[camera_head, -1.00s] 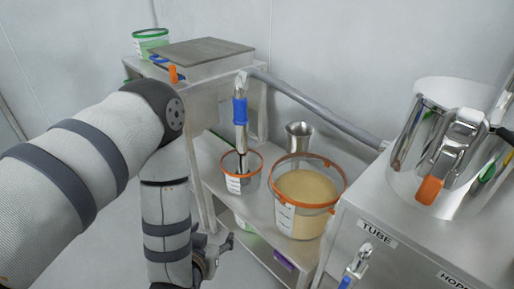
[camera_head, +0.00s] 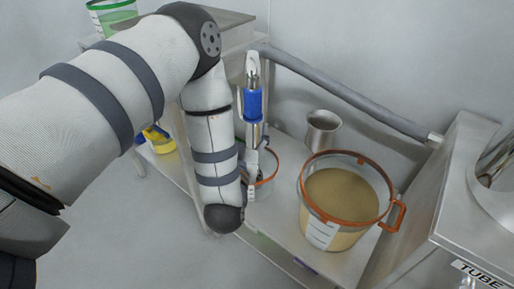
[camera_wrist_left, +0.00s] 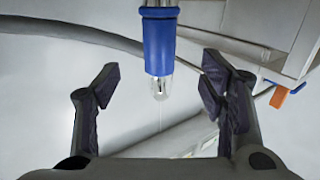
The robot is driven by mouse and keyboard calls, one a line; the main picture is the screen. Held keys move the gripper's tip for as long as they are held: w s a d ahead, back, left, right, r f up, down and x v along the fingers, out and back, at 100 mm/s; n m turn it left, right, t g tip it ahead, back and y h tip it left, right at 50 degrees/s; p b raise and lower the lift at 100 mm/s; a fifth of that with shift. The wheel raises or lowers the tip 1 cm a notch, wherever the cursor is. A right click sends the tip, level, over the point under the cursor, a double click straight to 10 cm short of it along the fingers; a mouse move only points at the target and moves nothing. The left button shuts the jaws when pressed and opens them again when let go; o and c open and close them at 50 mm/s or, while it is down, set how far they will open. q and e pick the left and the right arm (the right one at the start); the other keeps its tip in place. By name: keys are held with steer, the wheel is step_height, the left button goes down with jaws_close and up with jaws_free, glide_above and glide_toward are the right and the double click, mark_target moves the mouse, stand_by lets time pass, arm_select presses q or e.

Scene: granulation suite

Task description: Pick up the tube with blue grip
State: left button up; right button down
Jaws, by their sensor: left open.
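The tube with the blue grip (camera_head: 253,104) stands roughly upright in the head view, its lower part toward the small orange-rimmed bucket (camera_head: 271,166). My left forearm and wrist hide part of that bucket. My left gripper (camera_wrist_left: 160,80) is open and empty, close to the tube. In the left wrist view the tube's blue grip (camera_wrist_left: 159,42) comes down from the top edge, centred between the two spread fingers, with a clear end below it. I see no finger touching it; how deep it lies between them I cannot tell. My right gripper is out of view.
A large orange-rimmed bucket of beige powder (camera_head: 343,197) stands right of the tube, with a steel cup (camera_head: 322,131) behind it. A grey pipe (camera_head: 345,93) runs behind. A steel cabinet labelled TUBE (camera_head: 455,220) is at the right. A green-rimmed tub (camera_head: 112,16) is at upper left.

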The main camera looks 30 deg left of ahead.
mark_target(251, 106)
arm_select(q)
steer(key=x, duration=1.2)
steer(key=shift+w+r+b, duration=0.1)
steer(key=shift+r+b, duration=0.1)
steer(key=shift+b, duration=0.2)
steer(key=shift+r, duration=0.1)
jaws_close()
